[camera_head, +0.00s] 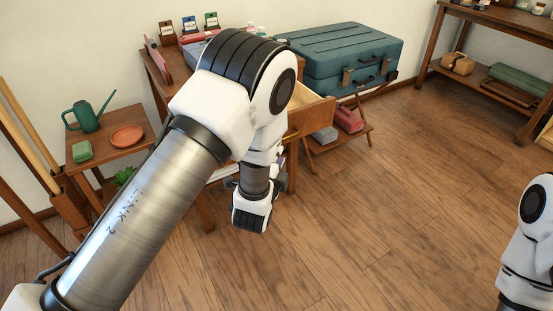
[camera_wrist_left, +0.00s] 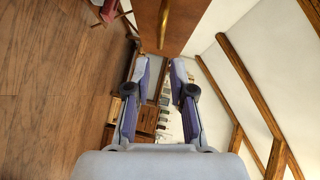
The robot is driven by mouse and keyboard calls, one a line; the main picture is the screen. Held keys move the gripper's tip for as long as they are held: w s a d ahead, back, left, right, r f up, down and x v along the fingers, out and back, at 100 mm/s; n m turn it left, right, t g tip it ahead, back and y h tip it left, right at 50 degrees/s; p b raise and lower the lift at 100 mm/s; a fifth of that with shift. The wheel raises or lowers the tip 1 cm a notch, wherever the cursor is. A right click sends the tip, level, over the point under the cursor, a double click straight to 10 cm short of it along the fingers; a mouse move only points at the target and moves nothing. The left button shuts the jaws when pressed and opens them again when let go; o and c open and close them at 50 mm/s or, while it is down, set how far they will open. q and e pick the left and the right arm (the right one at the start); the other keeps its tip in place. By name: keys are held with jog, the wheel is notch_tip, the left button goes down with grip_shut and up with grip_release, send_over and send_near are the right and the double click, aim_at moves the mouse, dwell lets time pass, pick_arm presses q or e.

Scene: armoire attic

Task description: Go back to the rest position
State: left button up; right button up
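My left arm (camera_head: 150,215) reaches in from the lower left, bends at a high elbow and comes down in front of the wooden desk. Its gripper is mostly hidden behind the wrist links in the head view. In the left wrist view my left gripper (camera_wrist_left: 159,75) has its two fingers well apart, with nothing between them. Beyond its fingertips is a wooden panel (camera_wrist_left: 185,30) with a brass handle (camera_wrist_left: 164,22); I cannot tell whether they touch. Part of my right arm (camera_head: 530,245) shows at the right edge; its gripper is out of view.
A drawer (camera_head: 312,115) stands open beside my left arm. A teal suitcase (camera_head: 340,57) lies on a low stand behind it. A side table (camera_head: 105,160) holds a green watering can (camera_head: 88,115) and an orange plate (camera_head: 127,136). The floor (camera_head: 400,210) at centre right is clear.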

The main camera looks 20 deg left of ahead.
pick_arm(q)
jog(key=shift+s+r, duration=0.1)
jog(key=shift+s, duration=0.45)
jog(key=s+a+f+n+g, duration=0.1)
jog(key=s+a+f+g, duration=0.1)
jog(key=s+f, duration=0.3)
jog(key=s+a+f+g, duration=0.2)
jog(key=s+f, duration=0.1)
jog(key=f, duration=0.5)
jog(key=s+f+n+g+h, duration=0.1)
jog(key=s+f+n+g, duration=0.4)
jog(key=s, duration=0.5)
jog(key=s+f+n+g, duration=0.35)
jog(key=s+f, duration=0.35)
jog(key=s, duration=0.4)
jog(key=s+n+g+h, duration=0.1)
jog(key=s+n+g, duration=0.3)
jog(key=s+n, duration=0.25)
notch_tip(320, 180, up, 23)
jog(key=p, duration=2.3)
jog(key=shift+d+m, duration=0.3)
